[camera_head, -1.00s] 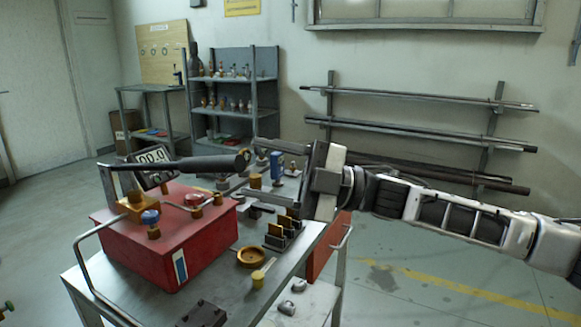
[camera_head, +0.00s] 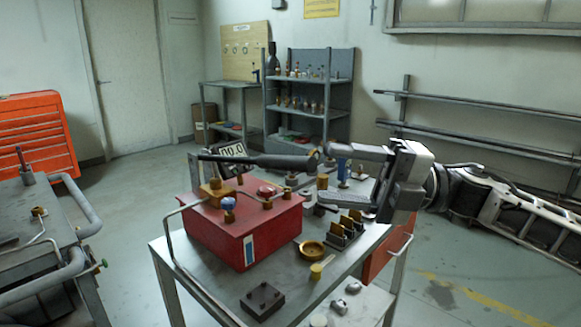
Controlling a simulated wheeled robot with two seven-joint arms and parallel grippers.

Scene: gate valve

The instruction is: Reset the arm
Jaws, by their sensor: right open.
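My right arm comes in from the right. Its gripper (camera_head: 340,172) is open above the right side of the work cart (camera_head: 165,262), its two fingers pointing left. A black cylindrical handle (camera_head: 265,161) over the red box (camera_head: 245,232) ends near the fingertips; the fingers are not closed on it. The red box carries a blue knob (camera_head: 228,204), a red knob (camera_head: 266,191), brass fittings and a small display (camera_head: 232,151). A blue-bodied part (camera_head: 343,170) stands behind the gripper. My left gripper is not in view.
A brass dish (camera_head: 311,249), a dark block (camera_head: 262,300) and a rack of brown pieces (camera_head: 346,228) are on the cart. Another cart with grey pipes (camera_head: 80,200) stands at left, an orange tool chest (camera_head: 35,130) behind it. Floor between is clear.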

